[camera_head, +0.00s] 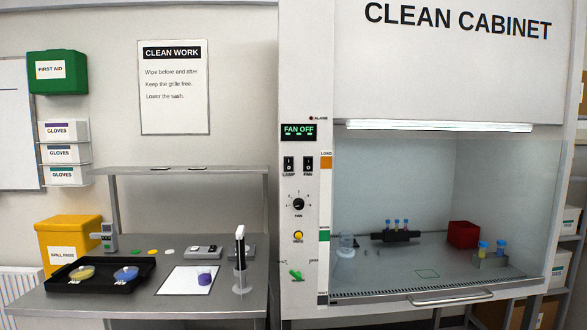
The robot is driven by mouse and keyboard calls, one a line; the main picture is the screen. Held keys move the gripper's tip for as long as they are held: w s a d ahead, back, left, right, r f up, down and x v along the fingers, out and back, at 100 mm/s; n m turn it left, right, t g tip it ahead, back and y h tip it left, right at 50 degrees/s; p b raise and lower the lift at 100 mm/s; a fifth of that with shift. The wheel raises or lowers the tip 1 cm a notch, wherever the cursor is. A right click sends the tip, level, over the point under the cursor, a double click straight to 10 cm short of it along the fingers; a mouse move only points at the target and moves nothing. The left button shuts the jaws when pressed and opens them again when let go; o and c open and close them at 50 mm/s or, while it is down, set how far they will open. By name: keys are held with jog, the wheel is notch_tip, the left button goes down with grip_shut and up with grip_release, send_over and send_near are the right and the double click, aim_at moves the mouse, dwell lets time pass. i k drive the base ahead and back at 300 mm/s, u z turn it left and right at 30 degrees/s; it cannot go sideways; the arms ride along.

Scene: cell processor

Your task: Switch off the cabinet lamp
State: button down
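The clean cabinet (420,80) stands at the right. Its front panel carries a black rocker switch labelled LAMP (289,164), with a similar FAN switch (308,165) just right of it. The rocker positions are too small to tell. The cabinet lamp (440,126) is a bright white tube along the top of the opening and looks lit. My gripper is not in view.
Below the switches are a black knob (299,204), a yellow button (298,236) and a green lever (296,275). A display (298,132) reads FAN OFF. A steel bench (150,302) at left holds a black tray (65,288) and a tall upright device (240,258).

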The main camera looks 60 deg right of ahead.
aim_at(289, 161)
jog(key=z, duration=0.85)
jog(key=i, duration=0.8)
jog(key=z, duration=0.9)
